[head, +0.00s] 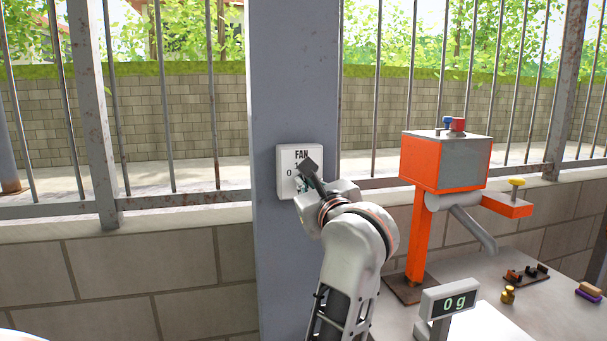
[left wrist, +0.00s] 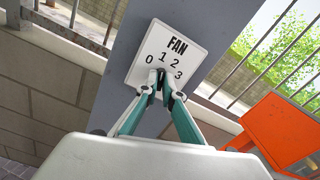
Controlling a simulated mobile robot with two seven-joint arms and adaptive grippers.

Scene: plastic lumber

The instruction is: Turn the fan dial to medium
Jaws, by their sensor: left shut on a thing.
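The white fan panel (head: 286,160) is fixed to a grey post, partly hidden behind my left gripper. In the left wrist view the panel (left wrist: 143,65) shows the word FAN and the numbers 0, 1, 2 and 3. My left gripper (left wrist: 162,84) has its two fingertips close together at the dial below the numbers, shut on it. The dial itself is mostly hidden by the fingertips, so its setting cannot be read. In the head view the left gripper (head: 303,181) reaches the panel from below right. My right gripper is not in view.
At right, an orange machine (head: 422,165) stands on a table with a scale display (head: 449,303) reading 0 g, a small brass weight (head: 508,295) and other small items.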

